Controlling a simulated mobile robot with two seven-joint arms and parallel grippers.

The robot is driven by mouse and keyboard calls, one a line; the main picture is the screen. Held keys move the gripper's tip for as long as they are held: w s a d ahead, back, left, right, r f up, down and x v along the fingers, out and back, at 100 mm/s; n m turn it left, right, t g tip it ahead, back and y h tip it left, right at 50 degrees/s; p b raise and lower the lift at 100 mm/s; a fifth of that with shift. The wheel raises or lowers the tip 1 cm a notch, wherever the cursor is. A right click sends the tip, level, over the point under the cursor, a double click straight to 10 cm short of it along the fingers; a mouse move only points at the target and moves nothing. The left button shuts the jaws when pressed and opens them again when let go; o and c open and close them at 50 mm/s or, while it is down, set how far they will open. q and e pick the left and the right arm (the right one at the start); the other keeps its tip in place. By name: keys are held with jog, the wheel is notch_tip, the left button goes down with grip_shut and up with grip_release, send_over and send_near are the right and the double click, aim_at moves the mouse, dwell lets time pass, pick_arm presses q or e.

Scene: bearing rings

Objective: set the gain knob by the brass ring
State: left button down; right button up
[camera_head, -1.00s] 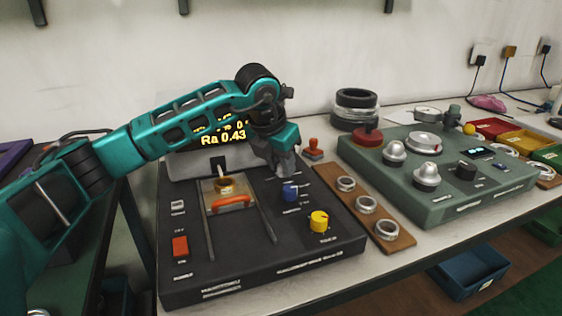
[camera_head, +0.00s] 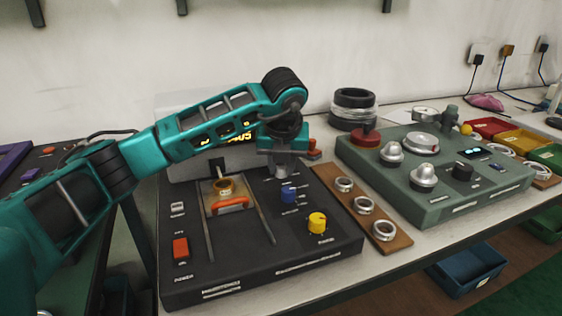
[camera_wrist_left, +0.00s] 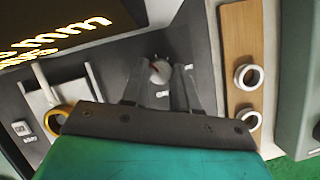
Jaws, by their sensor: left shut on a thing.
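The brass ring (camera_head: 224,186) sits in a holder with an orange handle on the black console (camera_head: 250,262); its edge also shows in the left wrist view (camera_wrist_left: 62,118). My left gripper (camera_head: 281,172) points down at the back right of the console, behind the blue knob (camera_head: 288,194). In the left wrist view, my left gripper (camera_wrist_left: 160,85) is shut on a grey knob (camera_wrist_left: 159,70) with a red mark, one finger on each side. I cannot read the knob's label. My arm partly hides the lit display (camera_head: 240,137). My right gripper is not in view.
A yellow knob (camera_head: 317,222) and red switch (camera_head: 180,248) are on the console. A wooden strip (camera_head: 352,195) with silver rings lies to its right, beside a green console (camera_head: 440,180). Black rings (camera_head: 354,107) are stacked behind.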

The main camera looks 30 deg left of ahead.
pick_arm(q)
jog(key=shift+n+y, duration=0.3)
jog(key=shift+n, duration=0.4)
jog(key=c, duration=0.9)
grip_release()
jog(key=shift+o, duration=0.2)
jog(key=p+v, duration=0.2)
jog(key=v, duration=1.1)
jog(key=shift+w+p, duration=0.25)
jog(key=shift+p, duration=0.05)
